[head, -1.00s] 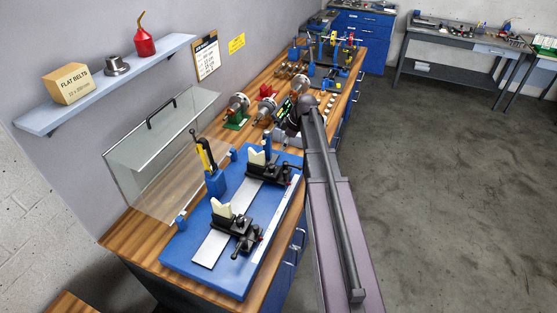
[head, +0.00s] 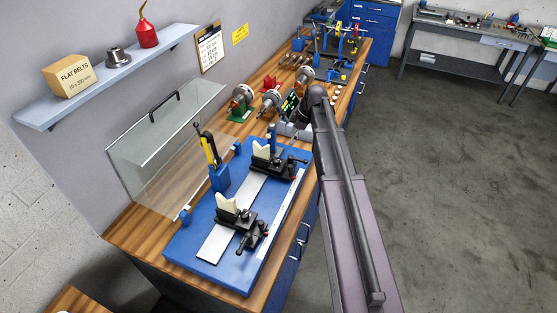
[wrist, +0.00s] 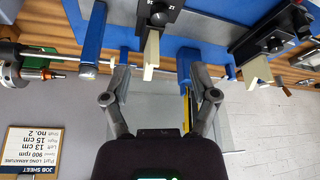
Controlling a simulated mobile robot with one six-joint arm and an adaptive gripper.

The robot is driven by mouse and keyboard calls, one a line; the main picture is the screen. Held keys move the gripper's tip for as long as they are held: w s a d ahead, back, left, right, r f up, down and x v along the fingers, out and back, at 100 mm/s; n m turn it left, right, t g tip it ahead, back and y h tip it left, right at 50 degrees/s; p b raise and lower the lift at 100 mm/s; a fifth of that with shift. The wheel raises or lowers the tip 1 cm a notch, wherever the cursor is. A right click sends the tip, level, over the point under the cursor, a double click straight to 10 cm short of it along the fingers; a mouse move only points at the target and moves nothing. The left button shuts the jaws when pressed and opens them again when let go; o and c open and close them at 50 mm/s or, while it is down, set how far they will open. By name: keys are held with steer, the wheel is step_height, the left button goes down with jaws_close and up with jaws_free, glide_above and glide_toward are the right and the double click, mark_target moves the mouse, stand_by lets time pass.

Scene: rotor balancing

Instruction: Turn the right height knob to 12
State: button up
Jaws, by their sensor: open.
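The blue balancing base (head: 190,262) on the bench carries two black stands, each with a cream V-block. The farther stand (head: 264,166) has its V-block (head: 260,149) and dark knobs (head: 292,179); the nearer stand (head: 233,219) is like it. In the wrist view the farther stand (wrist: 150,18) is at top centre with a round dark knob (wrist: 160,16), and the nearer stand (wrist: 275,38) is at top right. My gripper (wrist: 158,76) is open and empty, its fingers apart below the farther stand's V-block in that picture. Scale readings are too small to read.
A blue holder with a yellow-handled tool (head: 210,155) stands on the base near the clear guard (head: 160,150). A blue post (wrist: 93,40) is left of my fingers in the wrist view. The job sheet (wrist: 33,150) reads right 15 cm, left 13 cm. Rotors (head: 242,100) stand beyond.

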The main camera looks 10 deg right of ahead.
mark_target(277, 161)
steer(key=shift+a+f, duration=0.1)
steer(key=shift+a, duration=0.05)
steer(key=b+x, duration=1.2)
steer(key=x, duration=0.1)
steer(key=shift+a+f+b, duration=0.1)
steer(key=shift+f+b, duration=0.2)
steer(key=shift+b, duration=0.1)
stand_by(0.3)
jaws_close()
stand_by(0.5)
